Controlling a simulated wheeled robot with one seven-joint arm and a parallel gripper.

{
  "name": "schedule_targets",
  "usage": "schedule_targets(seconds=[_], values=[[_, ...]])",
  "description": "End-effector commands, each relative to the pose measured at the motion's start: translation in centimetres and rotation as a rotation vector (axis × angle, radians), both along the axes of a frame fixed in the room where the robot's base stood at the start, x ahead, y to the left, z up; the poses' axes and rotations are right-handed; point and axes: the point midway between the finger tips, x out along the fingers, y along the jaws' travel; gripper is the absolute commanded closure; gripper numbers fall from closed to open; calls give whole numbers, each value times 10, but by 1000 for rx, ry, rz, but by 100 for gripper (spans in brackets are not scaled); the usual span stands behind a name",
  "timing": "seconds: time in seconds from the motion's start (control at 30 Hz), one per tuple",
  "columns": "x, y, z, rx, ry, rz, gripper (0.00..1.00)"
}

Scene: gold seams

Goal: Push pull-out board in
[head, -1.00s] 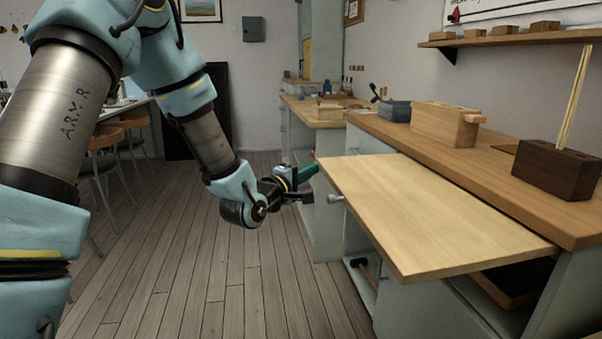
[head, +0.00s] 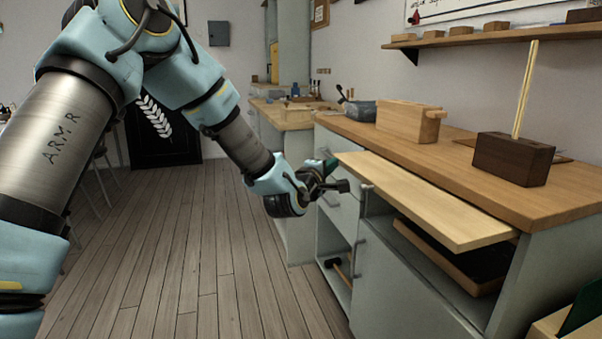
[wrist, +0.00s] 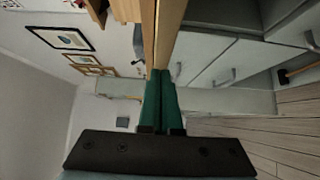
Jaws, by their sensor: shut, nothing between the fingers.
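The pull-out board (head: 430,198) is a pale wooden slab under the worktop of the grey-green bench. It sticks out a short way past the worktop's front edge. My gripper (head: 330,166) is at the board's far front corner, and its green fingers are shut with nothing between them. In the wrist view the green fingertips (wrist: 161,78) point along the board's wooden edge (wrist: 170,25). The fingertips look very near or against that edge; exact contact is hidden.
The worktop (head: 455,165) holds a pale wooden box (head: 408,120) and a dark block (head: 512,158) with upright sticks. An open bay below the board shows a dark tray (head: 455,262). Drawer handles project from the bench front. The floor (head: 200,260) at left is clear.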

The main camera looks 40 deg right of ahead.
Motion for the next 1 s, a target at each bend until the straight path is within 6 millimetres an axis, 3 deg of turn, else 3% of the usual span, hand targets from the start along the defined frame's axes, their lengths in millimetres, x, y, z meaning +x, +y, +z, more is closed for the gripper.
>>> schedule_targets(seconds=[0.03,0.2,0.4,0.6,1.0], values=[[-7,-16,-3,-2,2,-3,100],[-24,-59,-3,-3,1,-2,100],[-36,-93,-1,-1,0,-1,100],[-42,-108,-1,0,-1,0,100],[-45,-113,2,-3,-1,-4,100]])
